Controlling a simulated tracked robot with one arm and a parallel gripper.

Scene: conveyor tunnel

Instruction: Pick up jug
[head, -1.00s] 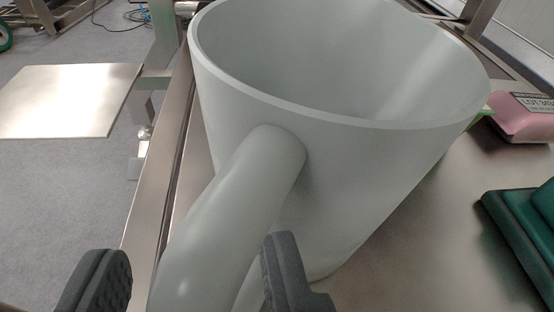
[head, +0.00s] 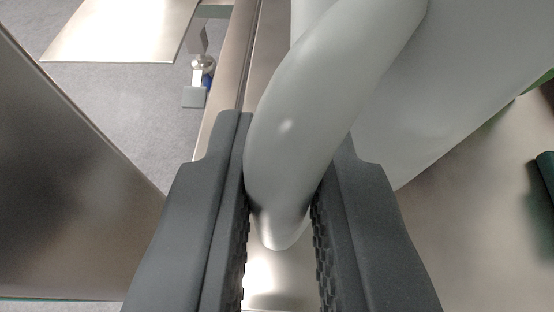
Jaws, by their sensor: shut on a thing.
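The jug (head: 455,85) is a large pale grey vessel with a thick rounded handle. It stands on a metal surface at the upper right of the view, and its rim is out of the picture. My gripper (head: 285,190) is shut on the jug's handle (head: 325,85), with one dark ridged finger on each side of it. The fingers hide the sides of the handle's lower part.
The metal surface (head: 450,240) is bare to the right of my gripper, with a dark green object (head: 546,170) at the right edge. A metal rail (head: 232,95) runs along its left side. A metal panel (head: 60,190) stands at the left, above grey floor.

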